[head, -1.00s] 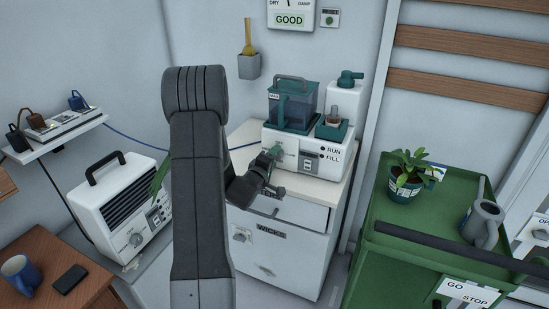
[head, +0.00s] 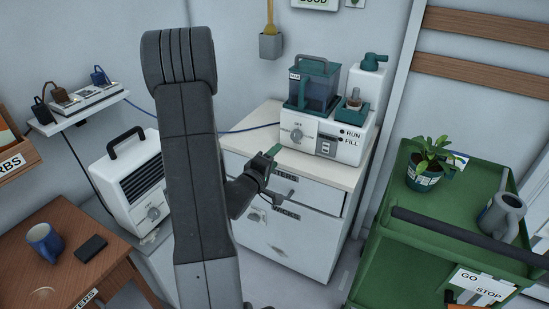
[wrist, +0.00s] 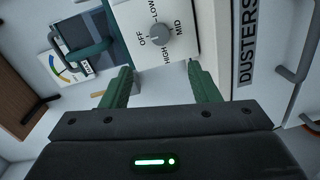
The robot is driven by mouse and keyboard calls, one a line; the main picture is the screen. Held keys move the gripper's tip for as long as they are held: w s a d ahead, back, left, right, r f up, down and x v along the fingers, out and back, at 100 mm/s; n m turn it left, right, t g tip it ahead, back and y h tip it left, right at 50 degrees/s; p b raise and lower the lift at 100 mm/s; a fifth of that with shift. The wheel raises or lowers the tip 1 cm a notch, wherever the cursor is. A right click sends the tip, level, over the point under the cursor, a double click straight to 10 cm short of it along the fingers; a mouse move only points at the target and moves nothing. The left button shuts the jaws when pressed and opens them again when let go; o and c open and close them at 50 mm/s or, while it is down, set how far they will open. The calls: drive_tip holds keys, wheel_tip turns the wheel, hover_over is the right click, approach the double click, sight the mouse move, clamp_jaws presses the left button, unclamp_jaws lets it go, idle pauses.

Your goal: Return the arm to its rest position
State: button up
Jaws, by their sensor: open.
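My gripper (head: 272,158) is in front of the white cabinet (head: 270,224), left of and below the white machine (head: 327,140) on its top. In the wrist view, its green fingers (wrist: 160,78) stand apart with nothing between them. Beyond the fingertips is the machine's dial (wrist: 159,32), marked OFF, LOW, MID and HIGH; the fingers look apart from it. My dark arm rises in the middle of the head view, bent, and hides part of the wall and cabinet behind it.
A heater-like white unit (head: 135,185) stands left of my arm. A blue mug (head: 44,241) is on the wooden table (head: 62,275). The cabinet has drawers labelled DUSTERS and WICKS.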

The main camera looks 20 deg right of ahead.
sight(294, 137)
drive_tip(key=x, duration=1.3)
drive_tip(key=shift+w+d, duration=0.25)
drive_tip(key=shift+w, duration=0.1)
